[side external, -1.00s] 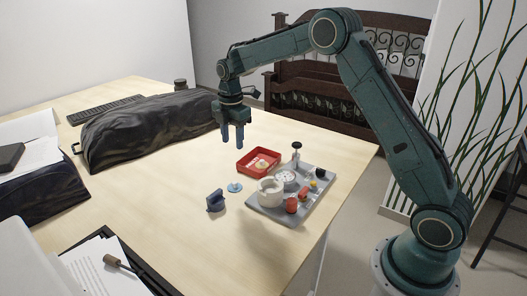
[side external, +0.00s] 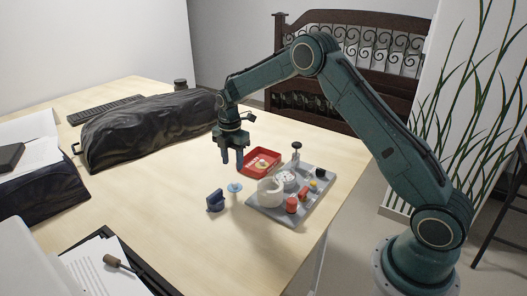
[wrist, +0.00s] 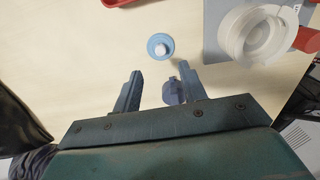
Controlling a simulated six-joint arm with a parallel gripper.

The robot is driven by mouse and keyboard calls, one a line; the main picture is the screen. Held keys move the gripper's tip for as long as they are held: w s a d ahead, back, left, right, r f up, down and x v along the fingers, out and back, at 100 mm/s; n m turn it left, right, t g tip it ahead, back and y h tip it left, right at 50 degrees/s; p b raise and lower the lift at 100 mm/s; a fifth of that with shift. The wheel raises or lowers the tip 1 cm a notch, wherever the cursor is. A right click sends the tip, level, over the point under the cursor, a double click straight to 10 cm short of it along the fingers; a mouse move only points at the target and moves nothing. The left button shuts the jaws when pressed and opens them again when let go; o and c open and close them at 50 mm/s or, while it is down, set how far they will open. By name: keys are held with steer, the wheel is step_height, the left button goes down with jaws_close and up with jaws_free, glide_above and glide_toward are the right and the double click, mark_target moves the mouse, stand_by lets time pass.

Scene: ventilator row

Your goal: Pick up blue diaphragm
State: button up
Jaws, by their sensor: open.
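The blue diaphragm (side external: 235,187) is a small light-blue disc with a pale raised centre, lying on the table. It also shows in the wrist view (wrist: 160,47), beyond my fingertips and roughly midway between them. My gripper (side external: 232,165) points down above the table, a little above and behind the diaphragm in the side view. In the wrist view my gripper (wrist: 159,76) has its two fingers apart with nothing between the tips.
A dark blue block (side external: 215,200) stands left of the diaphragm. A grey tray (side external: 268,213) with a white ring-shaped part (side external: 268,190) and several small parts is at right. A red tray (side external: 247,170) lies behind. Bare table is in front.

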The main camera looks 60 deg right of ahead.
mark_target(234, 183)
steer(key=shift+f, duration=1.4)
steer(key=shift+f, duration=2.6)
jaws_close()
